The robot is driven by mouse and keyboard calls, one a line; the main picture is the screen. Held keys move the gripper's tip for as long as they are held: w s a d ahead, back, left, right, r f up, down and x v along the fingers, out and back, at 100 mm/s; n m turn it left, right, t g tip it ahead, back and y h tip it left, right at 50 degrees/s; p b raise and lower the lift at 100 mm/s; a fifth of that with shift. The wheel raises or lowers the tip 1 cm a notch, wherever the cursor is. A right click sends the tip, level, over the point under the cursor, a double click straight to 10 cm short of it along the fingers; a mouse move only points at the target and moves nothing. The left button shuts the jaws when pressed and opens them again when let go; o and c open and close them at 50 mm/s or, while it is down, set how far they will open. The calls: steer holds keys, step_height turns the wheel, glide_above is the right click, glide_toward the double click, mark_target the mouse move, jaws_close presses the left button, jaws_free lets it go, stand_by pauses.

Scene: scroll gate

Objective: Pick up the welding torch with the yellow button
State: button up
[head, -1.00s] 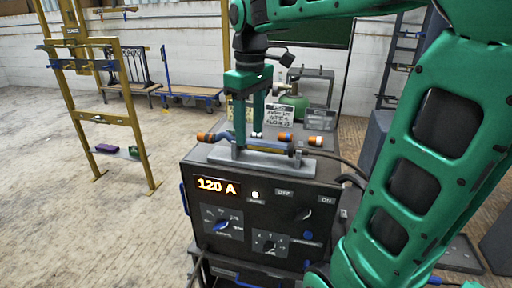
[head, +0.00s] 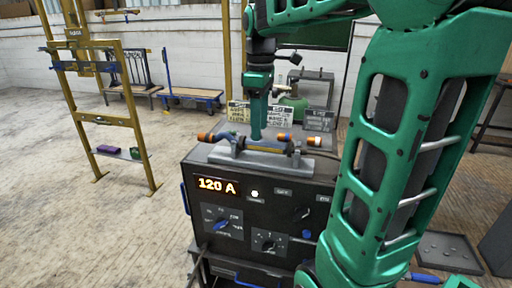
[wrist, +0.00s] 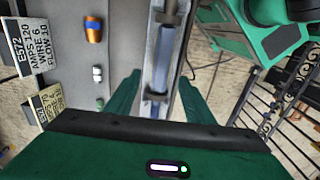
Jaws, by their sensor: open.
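A torch-like tool with a blue body (head: 227,138) lies in a grey cradle (head: 250,159) on top of the dark welding machine. In the wrist view its blue body (wrist: 164,50) runs up the picture inside the cradle's channel. I cannot make out a yellow button on it. My gripper (head: 257,136) points down over the cradle, seen nearly edge-on in the head view. In the wrist view my gripper (wrist: 157,88) is open, with one finger on each side of the cradle channel and nothing visibly clamped. Whether the fingers touch the tool is unclear.
The welding machine (head: 256,240) has a lit "120 A" display and knobs. Small orange (wrist: 93,30) and white (wrist: 97,73) parts lie beside the cradle. Lettered cards (wrist: 30,50) stand behind them. A yellow frame (head: 105,120) stands left; floor between is clear.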

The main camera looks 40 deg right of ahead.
mark_target(261, 141)
steer(key=f, duration=0.4)
steer(key=shift+s+d+f, duration=0.1)
steer(key=shift+s+f, duration=0.1)
steer(key=shift+f, duration=0.2)
steer(key=shift+c, duration=0.5)
jaws_close()
steer(key=shift+r, duration=0.15)
